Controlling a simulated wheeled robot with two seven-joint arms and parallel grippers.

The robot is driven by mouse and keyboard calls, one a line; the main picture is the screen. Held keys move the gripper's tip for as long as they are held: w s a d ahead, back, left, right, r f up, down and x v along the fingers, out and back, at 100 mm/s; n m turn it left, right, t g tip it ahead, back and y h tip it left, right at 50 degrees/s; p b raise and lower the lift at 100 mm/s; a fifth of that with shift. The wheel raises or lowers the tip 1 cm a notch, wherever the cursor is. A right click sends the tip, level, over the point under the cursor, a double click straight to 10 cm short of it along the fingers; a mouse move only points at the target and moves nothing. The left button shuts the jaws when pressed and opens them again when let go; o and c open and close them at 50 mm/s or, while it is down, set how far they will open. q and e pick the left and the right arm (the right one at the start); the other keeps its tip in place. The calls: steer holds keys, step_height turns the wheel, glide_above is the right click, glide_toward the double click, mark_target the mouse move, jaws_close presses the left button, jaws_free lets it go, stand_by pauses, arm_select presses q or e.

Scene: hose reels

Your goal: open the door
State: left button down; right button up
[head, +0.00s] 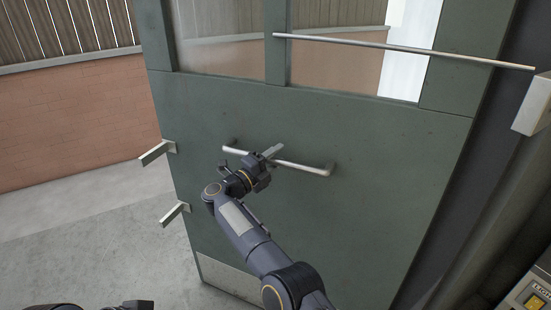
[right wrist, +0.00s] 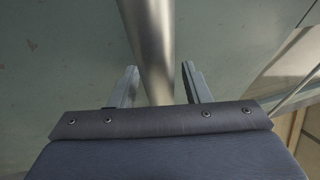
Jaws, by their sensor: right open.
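The door (head: 390,200) is a grey-green panel with glass panes above. It stands open, its free left edge clear of any frame, with paving and a brick wall visible beyond. A horizontal metal bar handle (head: 312,167) runs across its middle. My right gripper (head: 273,153) is at the handle's middle, its jaws open. In the right wrist view the handle (right wrist: 150,50) runs between the two separated fingers, without a visible grip on it. My left gripper (head: 138,304) shows only in part at the bottom left edge, away from the door; its jaws are unclear.
A thin metal rod (head: 400,48) crosses the upper door to a light box (head: 535,105) at the right. Two metal brackets (head: 157,152) stick out at the door's left edge. A brick wall (head: 75,125) stands beyond open paving (head: 85,235). A switch panel (head: 530,290) is at bottom right.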

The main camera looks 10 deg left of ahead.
steer(key=shift+s+a+f, duration=0.15)
steer(key=shift+s+a, duration=0.1)
steer(key=b+v, duration=0.2)
steer(key=v, duration=0.5)
